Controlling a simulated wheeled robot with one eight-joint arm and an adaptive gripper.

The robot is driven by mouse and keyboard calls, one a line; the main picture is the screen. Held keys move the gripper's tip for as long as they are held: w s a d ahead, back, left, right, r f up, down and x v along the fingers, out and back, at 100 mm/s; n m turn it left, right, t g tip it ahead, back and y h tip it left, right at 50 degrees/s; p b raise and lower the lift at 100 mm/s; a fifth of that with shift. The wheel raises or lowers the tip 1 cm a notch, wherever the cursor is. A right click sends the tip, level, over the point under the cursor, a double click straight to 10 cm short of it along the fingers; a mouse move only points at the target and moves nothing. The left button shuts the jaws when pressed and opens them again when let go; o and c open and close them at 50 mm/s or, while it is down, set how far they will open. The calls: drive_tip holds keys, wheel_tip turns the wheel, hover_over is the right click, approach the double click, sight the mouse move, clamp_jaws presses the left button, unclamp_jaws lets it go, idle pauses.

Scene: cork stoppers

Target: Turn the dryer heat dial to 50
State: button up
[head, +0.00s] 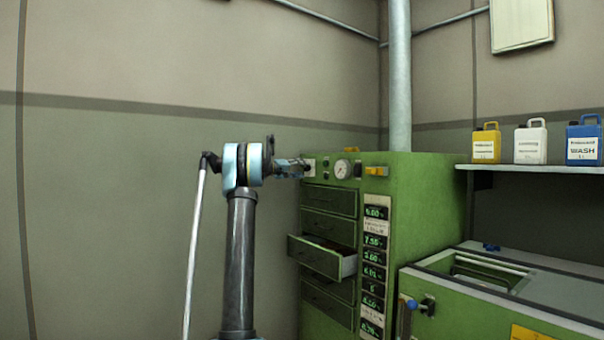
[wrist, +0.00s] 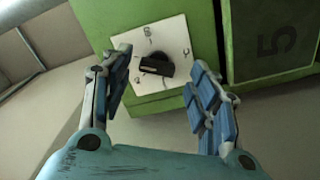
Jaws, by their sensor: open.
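The heat dial (wrist: 155,65) is a dark knob with a bar-shaped grip on a white square plate (wrist: 175,38) on the green dryer cabinet (head: 425,200). Marks stand around the knob on the plate, too small to read. My gripper (wrist: 165,82) is open, with one blue-padded finger on each side of the dial in the wrist view. The fingers appear apart from the knob; I cannot tell the exact depth. In the head view my gripper (head: 305,166) is at the upper left of the cabinet front and hides most of the dial and plate.
A round gauge (head: 343,169) and a yellow-orange switch (head: 376,171) sit right of the dial. One drawer (head: 322,258) below stands pulled out. Digital readouts (head: 374,243) line the cabinet's right side. A shelf (head: 530,168) with jugs is at right.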

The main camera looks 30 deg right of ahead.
drive_tip(key=a, duration=0.9)
drive_tip(key=shift+s+a, duration=0.35)
drive_tip(key=shift+a, duration=0.05)
drive_tip(key=shift+f, duration=0.1)
drive_tip(key=s+a+f+n+y, duration=0.1)
drive_tip(key=s+a+f+y, duration=0.5)
drive_tip(key=s+a+f, duration=0.9)
drive_tip(key=s+a+f+n+y, duration=0.2)
drive_tip(key=s+a+f+y, duration=0.4)
drive_tip(key=s+a+f, duration=0.9)
drive_tip(key=s+a+f+n+y, duration=0.2)
drive_tip(key=s+a+f+y, duration=0.4)
drive_tip(key=s+a+f, duration=0.9)
drive_tip(key=s+a, duration=0.3)
drive_tip(key=s, duration=0.6)
drive_tip(key=shift+s+a+f+t, duration=0.15)
drive_tip(key=shift+s+f+t, duration=0.15)
drive_tip(key=shift+f, duration=0.05)
